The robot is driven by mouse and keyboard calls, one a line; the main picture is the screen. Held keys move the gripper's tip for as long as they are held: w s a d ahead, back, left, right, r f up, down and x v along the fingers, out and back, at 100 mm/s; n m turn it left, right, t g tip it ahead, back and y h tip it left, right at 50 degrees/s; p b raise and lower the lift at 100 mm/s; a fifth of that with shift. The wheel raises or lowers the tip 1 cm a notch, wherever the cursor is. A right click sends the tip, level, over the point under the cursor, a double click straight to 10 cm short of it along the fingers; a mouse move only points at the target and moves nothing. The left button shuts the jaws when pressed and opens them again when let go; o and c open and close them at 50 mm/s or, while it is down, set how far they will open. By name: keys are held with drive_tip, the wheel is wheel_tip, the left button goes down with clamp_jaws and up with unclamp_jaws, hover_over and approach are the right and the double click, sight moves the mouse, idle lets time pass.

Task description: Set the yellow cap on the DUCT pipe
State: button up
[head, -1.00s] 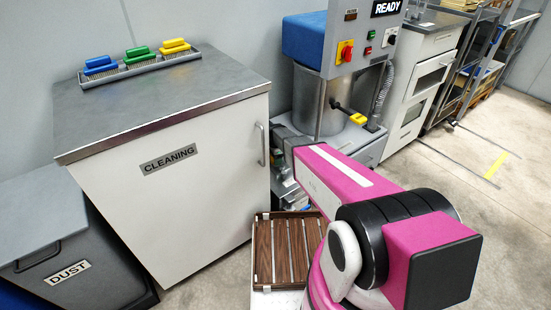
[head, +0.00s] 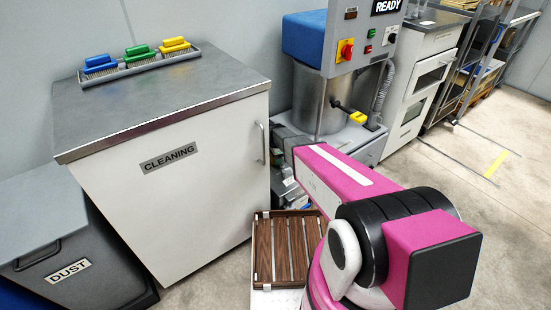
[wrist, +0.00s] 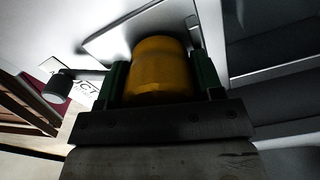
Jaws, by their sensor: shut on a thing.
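The yellow cap (wrist: 158,70) is between the two green fingers of my gripper (wrist: 160,82) in the wrist view. The gripper is shut on it. A white label (wrist: 80,86), with "CT" readable and the rest cut off by a grey round-ended part (wrist: 58,88), shows to the left of the cap. A pale panel lies behind the cap. I cannot pick out the pipe's opening or tell whether the cap touches it. In the head view my pink arm reaches toward the machine's lower part, and the cap cannot be made out there.
The machine (head: 320,100) has a yellow-ended black lever (head: 357,116) and a READY display (head: 386,7). The CLEANING cabinet (head: 215,150), carrying a tray of brushes (head: 140,62), stands close left of my arm. A slatted brown tray (head: 285,250) lies below. Open floor is at the right.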

drive_tip(key=shift+f, duration=0.45)
idle(0.5)
drive_tip(key=o, duration=1)
wheel_tip(320, 180, up, 11)
drive_tip(key=shift+f, duration=0.1)
